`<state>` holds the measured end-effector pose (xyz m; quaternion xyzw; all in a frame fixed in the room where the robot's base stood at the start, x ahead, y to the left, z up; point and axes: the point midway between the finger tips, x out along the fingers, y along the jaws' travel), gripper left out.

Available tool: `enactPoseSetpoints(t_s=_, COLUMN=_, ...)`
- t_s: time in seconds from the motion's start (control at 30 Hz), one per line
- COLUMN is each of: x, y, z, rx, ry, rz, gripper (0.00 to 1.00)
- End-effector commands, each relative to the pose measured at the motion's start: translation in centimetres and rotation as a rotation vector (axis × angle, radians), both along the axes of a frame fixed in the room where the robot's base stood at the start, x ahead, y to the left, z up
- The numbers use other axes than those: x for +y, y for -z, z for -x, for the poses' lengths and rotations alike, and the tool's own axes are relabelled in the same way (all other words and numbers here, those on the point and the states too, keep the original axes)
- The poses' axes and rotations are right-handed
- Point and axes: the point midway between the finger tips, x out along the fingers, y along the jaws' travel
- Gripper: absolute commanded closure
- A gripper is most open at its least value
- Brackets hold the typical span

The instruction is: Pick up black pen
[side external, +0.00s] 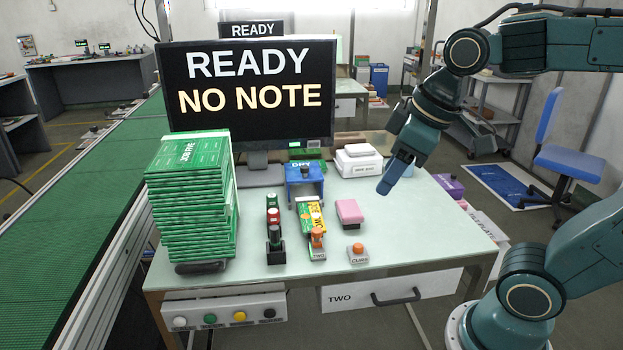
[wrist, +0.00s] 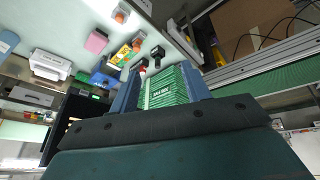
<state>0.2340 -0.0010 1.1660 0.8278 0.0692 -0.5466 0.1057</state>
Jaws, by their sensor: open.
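No pen is clearly recognisable. In the side external view a row of small upright items stands mid-table: a black one (side external: 275,238) in front, a red one (side external: 273,217) and a dark one (side external: 272,201) behind. Which of them, if any, is the black pen I cannot tell. A black item (wrist: 157,52) and a red one (wrist: 143,66) show in the wrist view. My gripper (side external: 388,182) hangs over the right part of the table, empty and apart from these items. Its blue fingers (wrist: 163,83) are open in the wrist view, the green stack visible beyond them.
A tall stack of green job boxes (side external: 190,205) stands left of the row. A blue DRY stand (side external: 304,182), a yellow-green box (side external: 311,218), a pink block (side external: 349,212) and an orange-topped CURE button (side external: 357,252) stand right. A monitor (side external: 250,135) rises behind. The table's right front is clear.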

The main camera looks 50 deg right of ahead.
Motion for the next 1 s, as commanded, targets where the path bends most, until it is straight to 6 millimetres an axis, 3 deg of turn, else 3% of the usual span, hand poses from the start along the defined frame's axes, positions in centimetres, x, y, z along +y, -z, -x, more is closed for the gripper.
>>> enactPoseSetpoints(t_s=0.47, x=-0.2, y=0.0, z=-9.8, rx=0.137, ry=-0.364, rz=0.127, gripper=0.53)
enactPoseSetpoints(t_s=0.77, x=-0.3, y=2.1, z=-15.9, rx=0.217, ry=-0.602, rz=0.182, gripper=0.53)
enactPoseSetpoints(t_s=1.0, x=-0.4, y=5.0, z=-20.6, rx=0.275, ry=-0.797, rz=0.211, gripper=0.53)
